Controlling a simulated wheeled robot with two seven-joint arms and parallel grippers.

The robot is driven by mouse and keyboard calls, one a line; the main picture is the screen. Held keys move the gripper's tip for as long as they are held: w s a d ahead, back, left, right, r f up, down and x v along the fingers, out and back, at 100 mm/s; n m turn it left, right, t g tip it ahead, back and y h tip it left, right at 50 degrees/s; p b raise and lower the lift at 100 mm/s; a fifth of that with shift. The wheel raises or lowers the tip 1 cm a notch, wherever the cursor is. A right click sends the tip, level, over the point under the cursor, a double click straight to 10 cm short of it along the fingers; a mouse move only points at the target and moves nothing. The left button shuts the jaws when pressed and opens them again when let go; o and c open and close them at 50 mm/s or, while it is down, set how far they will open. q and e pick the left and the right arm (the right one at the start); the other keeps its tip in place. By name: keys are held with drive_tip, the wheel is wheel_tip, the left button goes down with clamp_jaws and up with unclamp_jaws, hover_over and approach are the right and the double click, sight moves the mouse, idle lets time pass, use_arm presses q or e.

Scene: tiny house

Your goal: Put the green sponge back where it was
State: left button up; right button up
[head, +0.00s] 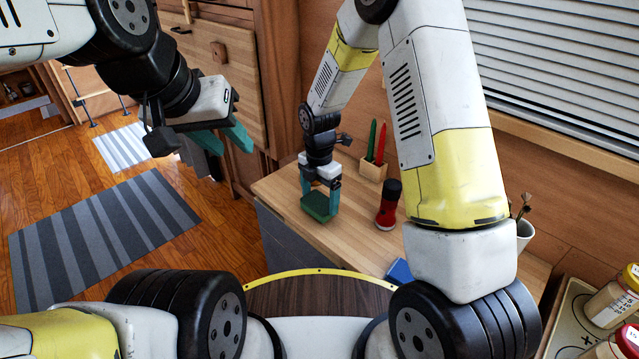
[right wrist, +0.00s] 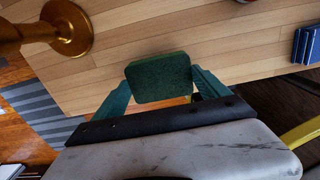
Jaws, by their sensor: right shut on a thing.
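The green sponge (head: 318,206) is between the teal fingers of my right gripper (head: 320,205), which is shut on it, over the left part of the wooden counter (head: 365,240). In the right wrist view the sponge (right wrist: 158,78) sits between both fingertips with the counter's planks behind it. I cannot tell whether it touches the counter top. My left gripper (head: 231,148) is open and empty, off to the left of the counter over the floor.
A red and black flashlight (head: 388,207) stands right of the sponge. Behind is a wooden holder (head: 373,170) with a green and a red stick. A blue book (head: 399,271) lies near the front edge. A brass stand (right wrist: 70,32) shows in the right wrist view.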

wheel_tip(320, 180, down, 2)
drive_tip(key=shift+f, duration=0.15)
drive_tip(key=o, duration=1.2)
drive_tip(key=shift+c, duration=0.2)
